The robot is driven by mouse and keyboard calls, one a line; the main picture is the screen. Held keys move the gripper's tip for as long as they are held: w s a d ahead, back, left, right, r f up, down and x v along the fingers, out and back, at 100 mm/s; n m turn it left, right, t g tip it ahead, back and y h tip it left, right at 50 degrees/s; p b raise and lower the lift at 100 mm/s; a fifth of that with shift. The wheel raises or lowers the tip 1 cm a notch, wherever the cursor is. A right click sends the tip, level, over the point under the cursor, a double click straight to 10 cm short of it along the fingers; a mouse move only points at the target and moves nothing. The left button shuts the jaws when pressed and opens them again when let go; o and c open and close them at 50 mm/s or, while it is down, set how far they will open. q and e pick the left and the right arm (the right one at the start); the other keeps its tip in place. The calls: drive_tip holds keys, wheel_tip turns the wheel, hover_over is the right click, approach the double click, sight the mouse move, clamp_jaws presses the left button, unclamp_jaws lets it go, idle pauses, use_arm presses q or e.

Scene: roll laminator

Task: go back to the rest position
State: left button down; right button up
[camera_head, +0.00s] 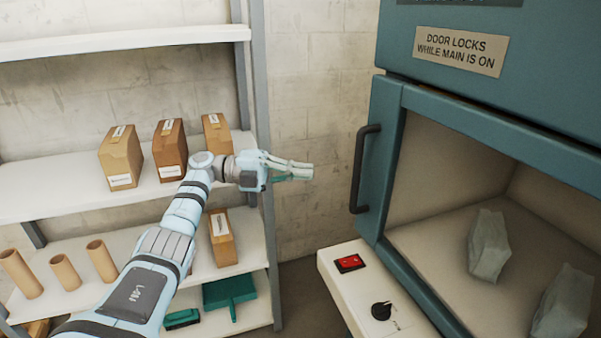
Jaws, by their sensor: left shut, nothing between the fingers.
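My left arm reaches in from the lower left of the head view. Its gripper (292,169) is shut and empty, held in the air in front of the wall between the shelf and the teal machine. Its fingers point right, toward the machine's dark door handle (361,170), and are clear of it. My right gripper is not in view.
The teal machine (384,112) at right holds grey wrapped blocks (489,245) behind its door. A cream panel (345,290) carries a red switch (349,263) and a black knob (381,311). A shelf (60,194) at left holds boxes (121,157) and tubes (65,272).

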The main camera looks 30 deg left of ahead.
use_arm(q)
drive_tip(key=v, duration=0.7)
drive_tip(key=shift+s, duration=0.2)
drive_tip(key=shift+a, duration=0.15)
